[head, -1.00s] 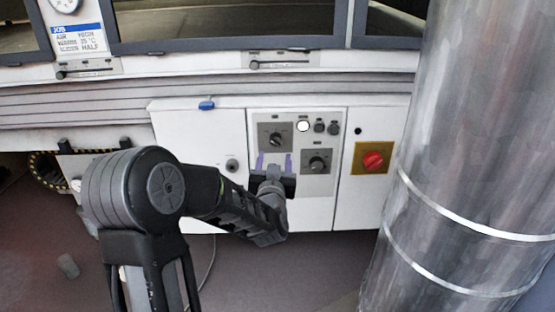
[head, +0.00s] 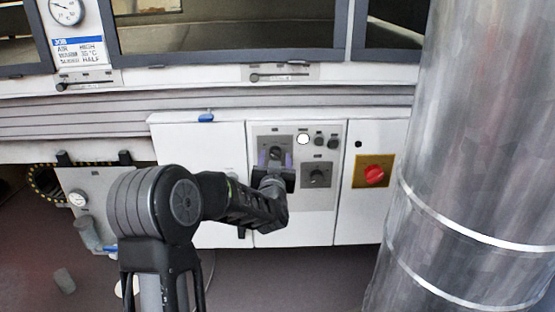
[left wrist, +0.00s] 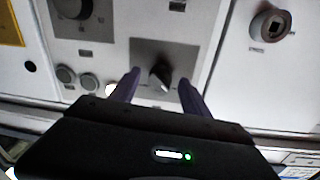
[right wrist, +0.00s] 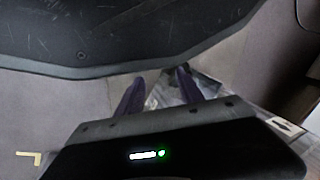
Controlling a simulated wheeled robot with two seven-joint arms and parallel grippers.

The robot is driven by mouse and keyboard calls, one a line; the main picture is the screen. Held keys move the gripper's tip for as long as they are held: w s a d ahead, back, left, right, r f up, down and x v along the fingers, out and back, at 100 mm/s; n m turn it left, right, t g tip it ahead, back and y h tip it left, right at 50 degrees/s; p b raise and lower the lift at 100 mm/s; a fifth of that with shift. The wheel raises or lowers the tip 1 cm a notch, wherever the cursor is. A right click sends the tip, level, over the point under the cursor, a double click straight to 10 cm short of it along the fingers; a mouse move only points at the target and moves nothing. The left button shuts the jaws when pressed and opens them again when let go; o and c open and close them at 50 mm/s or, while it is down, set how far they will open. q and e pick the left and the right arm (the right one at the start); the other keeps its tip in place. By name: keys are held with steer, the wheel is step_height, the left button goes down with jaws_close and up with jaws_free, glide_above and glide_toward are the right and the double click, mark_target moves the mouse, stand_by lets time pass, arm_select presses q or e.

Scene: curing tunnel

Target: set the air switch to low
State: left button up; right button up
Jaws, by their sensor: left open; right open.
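Two dark rotary knobs sit on grey plates on the white control panel: an upper left knob (head: 275,150) and a lower right knob (head: 317,177). Their labels are too small to read, so I cannot tell which is the air switch. My left gripper (head: 275,162) is open in front of the upper left knob. In the left wrist view its purple fingers (left wrist: 159,80) stand one on each side of that knob (left wrist: 160,75), with the pointer tilted; contact is unclear. My right gripper (right wrist: 160,88) is open and empty, away from the panel.
A red button on a yellow plate (head: 374,174) is right of the knobs. A white lamp (head: 303,139) and small dark buttons sit above. A large metal duct (head: 460,160) blocks the right. A socket (left wrist: 270,25) shows beside the knob plate.

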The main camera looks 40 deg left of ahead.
arm_select(q)
steer(key=shift+w+a, duration=0.15)
steer(key=shift+w, duration=0.15)
jaws_close()
stand_by(0.5)
